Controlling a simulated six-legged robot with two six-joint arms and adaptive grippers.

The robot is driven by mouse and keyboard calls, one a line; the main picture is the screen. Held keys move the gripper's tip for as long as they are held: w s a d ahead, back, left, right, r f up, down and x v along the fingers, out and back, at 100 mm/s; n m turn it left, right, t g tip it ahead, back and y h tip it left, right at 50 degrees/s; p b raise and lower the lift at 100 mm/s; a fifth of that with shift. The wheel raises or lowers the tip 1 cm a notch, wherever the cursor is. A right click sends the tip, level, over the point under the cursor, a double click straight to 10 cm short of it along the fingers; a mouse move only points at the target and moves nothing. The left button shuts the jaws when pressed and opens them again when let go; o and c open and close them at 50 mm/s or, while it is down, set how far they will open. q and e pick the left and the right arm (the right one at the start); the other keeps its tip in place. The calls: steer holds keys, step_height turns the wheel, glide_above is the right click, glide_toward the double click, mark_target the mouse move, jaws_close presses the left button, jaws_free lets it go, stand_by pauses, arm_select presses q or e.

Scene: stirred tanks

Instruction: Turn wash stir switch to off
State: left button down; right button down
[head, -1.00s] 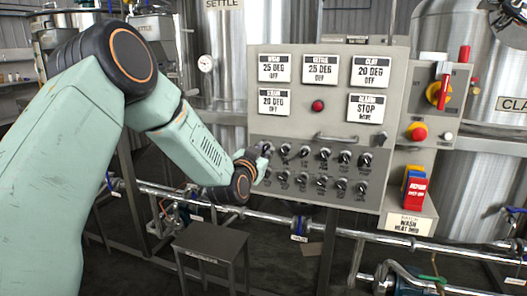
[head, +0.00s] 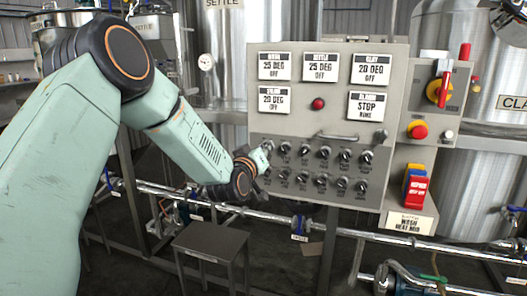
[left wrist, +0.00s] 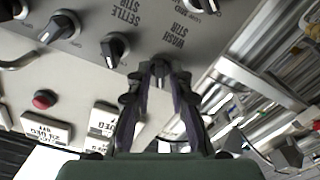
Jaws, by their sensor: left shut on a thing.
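The wash stir switch (left wrist: 160,68) is a dark rotary knob beside the upside-down WASH STIR label (left wrist: 178,32) in the left wrist view. In the head view it is at the left end of the upper knob row, mostly covered by my gripper. My left gripper (head: 264,155) reaches it from the lower left. In the left wrist view both fingertips of the gripper (left wrist: 160,76) close around the knob, shut on it. The fingers hide much of the knob, so its pointer direction cannot be told. My right gripper is not in view.
The grey control panel (head: 290,120) carries several more knobs close by. The settle stir knob (left wrist: 115,48) is directly beside my fingers. A red button (head: 318,104), a handle (head: 337,137) and an emergency stop (head: 418,131) are farther off. A small metal table (head: 211,239) and pipes stand below.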

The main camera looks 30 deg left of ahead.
arm_select(q)
steer(key=shift+f+n, duration=0.1)
steer(key=shift+n, duration=0.3)
steer(key=c, duration=1.4)
jaws_free()
steer(key=shift+c, duration=0.2)
steer(key=shift+s, duration=0.15)
steer(key=v, duration=1.2)
